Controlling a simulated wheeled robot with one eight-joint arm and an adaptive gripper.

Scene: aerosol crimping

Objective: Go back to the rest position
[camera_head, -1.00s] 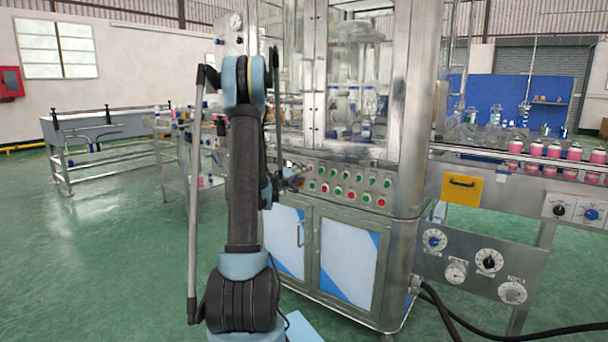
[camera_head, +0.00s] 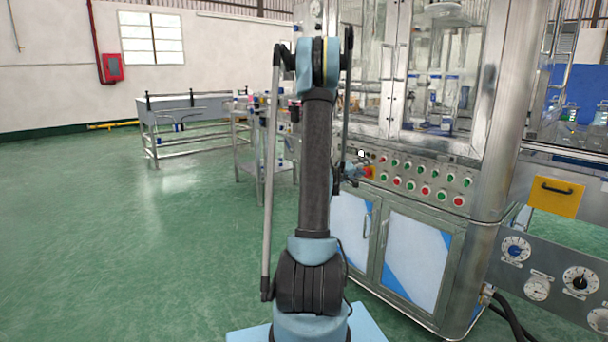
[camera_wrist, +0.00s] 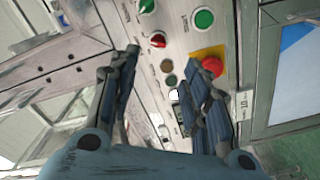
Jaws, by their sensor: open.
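My gripper (camera_wrist: 160,95) is open and empty in the wrist view, its two dark fingers apart in front of the machine's button panel. A red mushroom button on a yellow plate (camera_wrist: 211,67) sits just beyond the right finger. Red and green buttons (camera_wrist: 158,40) show between and above the fingers. In the head view my arm stands upright in the middle, and my gripper (camera_head: 358,172) is partly hidden beside it, close to the left end of the button panel (camera_head: 420,180). I cannot tell whether a fingertip touches the panel.
The steel crimping machine (camera_head: 478,190) with glass doors fills the right side. A control box with dials (camera_head: 550,262) and black cables stand at the lower right. A cart with bottles (camera_head: 262,140) and a long bench (camera_head: 195,115) are behind. Green floor (camera_head: 120,240) at left is clear.

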